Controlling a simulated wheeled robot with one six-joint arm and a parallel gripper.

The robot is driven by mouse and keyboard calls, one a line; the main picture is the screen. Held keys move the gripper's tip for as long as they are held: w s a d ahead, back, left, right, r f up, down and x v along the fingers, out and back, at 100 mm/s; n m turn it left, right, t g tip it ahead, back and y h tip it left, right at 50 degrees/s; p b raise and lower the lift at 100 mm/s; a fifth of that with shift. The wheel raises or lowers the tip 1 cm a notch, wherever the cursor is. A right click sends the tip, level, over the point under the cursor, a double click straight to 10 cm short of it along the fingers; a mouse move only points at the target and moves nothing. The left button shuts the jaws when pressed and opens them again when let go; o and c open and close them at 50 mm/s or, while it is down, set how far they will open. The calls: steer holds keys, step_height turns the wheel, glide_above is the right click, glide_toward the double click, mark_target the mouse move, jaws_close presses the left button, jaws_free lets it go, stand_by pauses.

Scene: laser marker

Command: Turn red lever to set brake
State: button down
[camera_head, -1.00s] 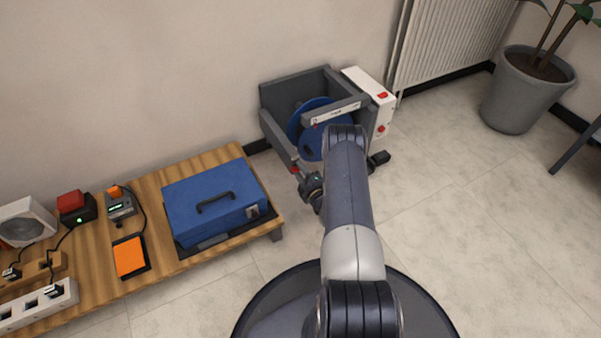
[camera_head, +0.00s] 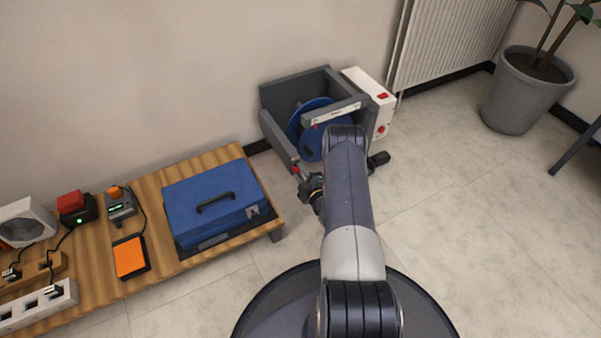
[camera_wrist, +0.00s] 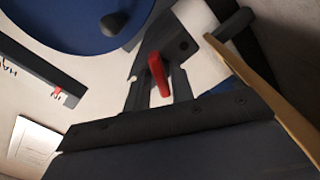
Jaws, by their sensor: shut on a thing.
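The small red lever (camera_wrist: 158,75) stands between the two dark fingers of my gripper (camera_wrist: 160,88) in the wrist view. My gripper is shut on it. In the head view, a bit of red (camera_head: 295,169) shows at the front left of the grey machine frame (camera_head: 280,143), with my gripper (camera_head: 302,178) right beside it. My arm hides part of the machine's front. The blue reel (camera_head: 311,145) sits inside the frame. It also fills the upper left of the wrist view (camera_wrist: 65,18), with a dark knob on it.
A wooden table (camera_head: 150,190) with a blue case (camera_head: 212,203) stands to the left. A white control box (camera_head: 379,105) with red buttons is on the machine's right. A radiator and a potted plant (camera_head: 528,90) are farther right. The floor at right is mostly clear.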

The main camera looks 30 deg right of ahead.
steer(key=m, duration=1.2)
steer(key=shift+f, duration=0.1)
steer(key=shift+m, duration=0.3)
stand_by(0.3)
steer(key=c, duration=1.5)
jaws_free()
steer(key=shift+s, duration=0.15)
steer(key=s+p, duration=0.3)
steer(key=s, duration=0.7)
steer(key=shift+s+d+p, duration=0.15)
steer(key=shift+s+p, duration=0.2)
steer(key=shift+p, duration=0.05)
